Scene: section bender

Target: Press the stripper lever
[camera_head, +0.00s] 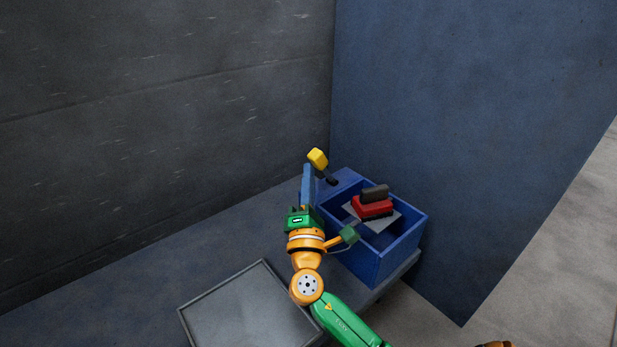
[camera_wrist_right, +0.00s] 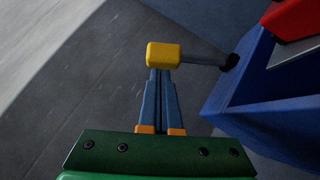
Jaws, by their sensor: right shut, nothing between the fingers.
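The stripper lever has a yellow block-shaped knob (camera_head: 317,158) on a short dark rod (camera_head: 327,178) that joins the blue box-shaped machine (camera_head: 384,261). In the right wrist view the knob (camera_wrist_right: 163,55) is at the upper middle, with its grey rod (camera_wrist_right: 203,61) running right to a dark pivot on the blue housing (camera_wrist_right: 232,105). My right gripper (camera_head: 308,167) is shut and empty. Its blue fingertips (camera_wrist_right: 160,74) point at the knob and overlap its lower edge in view; I cannot tell if they touch. My left gripper is out of view.
A red block with a dark top (camera_head: 372,207) sits on a light plate (camera_head: 396,216) within the blue machine. A shallow grey tray (camera_head: 235,305) lies on the bench left of my right arm. A dark wall (camera_head: 160,120) and a blue wall (camera_head: 450,130) stand behind.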

